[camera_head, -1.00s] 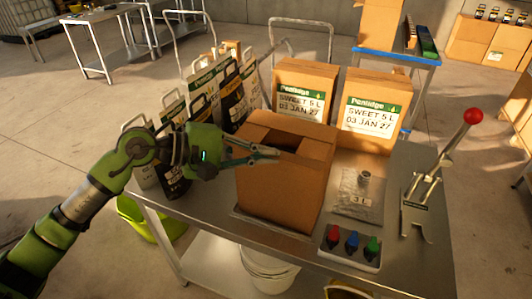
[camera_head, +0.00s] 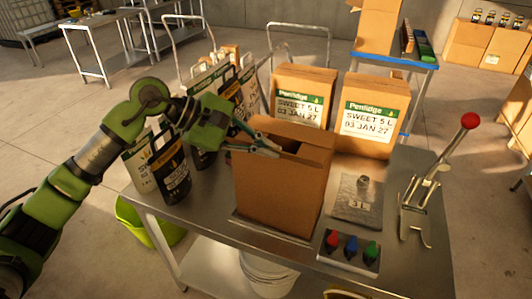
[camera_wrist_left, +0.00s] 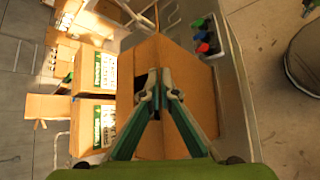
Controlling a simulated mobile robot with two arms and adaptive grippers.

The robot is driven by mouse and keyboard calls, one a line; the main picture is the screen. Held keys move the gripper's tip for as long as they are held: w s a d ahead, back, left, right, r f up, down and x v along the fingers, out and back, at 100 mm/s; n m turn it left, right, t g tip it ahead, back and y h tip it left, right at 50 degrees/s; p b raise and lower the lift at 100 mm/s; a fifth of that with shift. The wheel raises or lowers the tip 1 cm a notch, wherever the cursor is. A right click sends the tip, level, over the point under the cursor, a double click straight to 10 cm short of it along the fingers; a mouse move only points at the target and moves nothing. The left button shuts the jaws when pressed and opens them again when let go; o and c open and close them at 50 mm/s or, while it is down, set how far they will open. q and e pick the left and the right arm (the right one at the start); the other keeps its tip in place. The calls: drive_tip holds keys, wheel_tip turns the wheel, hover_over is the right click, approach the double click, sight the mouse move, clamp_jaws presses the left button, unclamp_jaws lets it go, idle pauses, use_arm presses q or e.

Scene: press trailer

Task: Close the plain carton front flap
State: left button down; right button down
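The plain brown carton (camera_head: 278,195) stands upright on the metal table, with a dark gap in its top between flaps. A flap (camera_head: 312,150) shows along the right of the opening. My left gripper (camera_head: 276,149) is over the top left part of the carton, with its fingertips at the opening. Its fingers look shut with nothing visible between them. In the left wrist view the fingertips (camera_wrist_left: 156,86) come together over the carton (camera_wrist_left: 188,80), in front of the dark gap. Whether they touch a flap is unclear. My right gripper is out of view.
Two labelled cartons (camera_head: 303,94) (camera_head: 374,112) stand behind. Printed bags (camera_head: 172,176) stand at the left.

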use_arm(q)
drive_tip(key=shift+w+d+r+n+g+y, duration=0.2)
drive_tip(key=shift+w+r+n+g+y, duration=0.25)
drive_tip(key=shift+g, duration=0.35)
drive_tip(key=shift+f, duration=0.1)
drive_tip(key=c, duration=2.3)
unclamp_jaws()
drive_tip(key=shift+c, duration=0.2)
drive_tip(key=v, duration=1.2)
